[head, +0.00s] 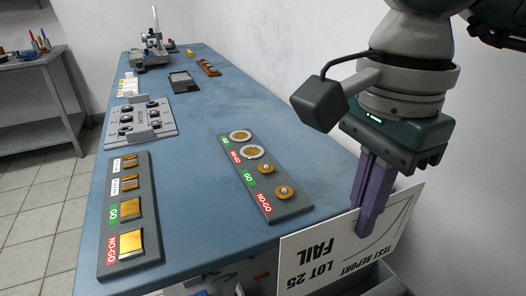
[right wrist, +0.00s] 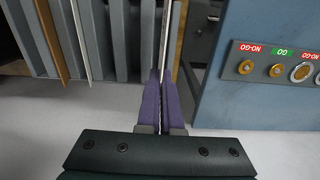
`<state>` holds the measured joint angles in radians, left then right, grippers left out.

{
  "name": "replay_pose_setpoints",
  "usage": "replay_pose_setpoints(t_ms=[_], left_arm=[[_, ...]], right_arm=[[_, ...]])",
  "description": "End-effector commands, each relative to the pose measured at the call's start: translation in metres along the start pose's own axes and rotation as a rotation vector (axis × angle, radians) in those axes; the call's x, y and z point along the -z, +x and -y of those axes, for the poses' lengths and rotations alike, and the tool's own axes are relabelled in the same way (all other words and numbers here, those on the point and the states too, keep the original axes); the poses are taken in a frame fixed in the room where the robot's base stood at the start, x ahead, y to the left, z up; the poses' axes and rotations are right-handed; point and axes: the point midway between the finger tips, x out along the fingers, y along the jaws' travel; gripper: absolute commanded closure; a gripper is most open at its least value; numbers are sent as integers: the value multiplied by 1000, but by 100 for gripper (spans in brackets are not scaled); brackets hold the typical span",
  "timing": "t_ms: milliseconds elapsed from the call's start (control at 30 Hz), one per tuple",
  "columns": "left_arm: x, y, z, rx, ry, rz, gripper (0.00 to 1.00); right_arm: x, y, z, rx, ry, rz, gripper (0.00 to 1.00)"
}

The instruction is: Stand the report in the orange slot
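The report is a white card (head: 322,258) with black print reading "TEST REPORT LOT 25 FAIL", upside down in the head view. My right gripper (head: 366,226), with purple fingers, is shut on its upper edge at the table's near right corner. In the right wrist view the report is a thin pale edge (right wrist: 166,38) rising from between the fingertips (right wrist: 158,76). A rack of upright grey dividers (right wrist: 122,40) stands beyond and left of the fingers there. An orange-tan strip (right wrist: 52,40) and a white strip show among them. I cannot tell which slot is orange. My left gripper is out of view.
The blue table (head: 200,200) holds GO/NO-GO gauge boards (head: 128,215) and a second board (head: 262,180) near the card. A grey fixture (head: 140,122) and a small machine (head: 152,52) stand farther back. The wall closes off the right side. Grey box edges (head: 385,280) show below the card.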

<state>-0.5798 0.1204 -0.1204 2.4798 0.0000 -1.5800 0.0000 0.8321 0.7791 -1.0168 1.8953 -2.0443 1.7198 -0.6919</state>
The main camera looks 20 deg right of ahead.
Motion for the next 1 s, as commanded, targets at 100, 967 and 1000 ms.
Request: replay_pose_setpoints(t_ms=[100,967,1000], left_arm=[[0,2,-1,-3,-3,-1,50],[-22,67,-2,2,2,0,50],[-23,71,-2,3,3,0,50]], right_arm=[[5,4,0,12,-21,1,100],[4,86,1,12,-20,2,100],[4,90,1,12,-20,2,100]])
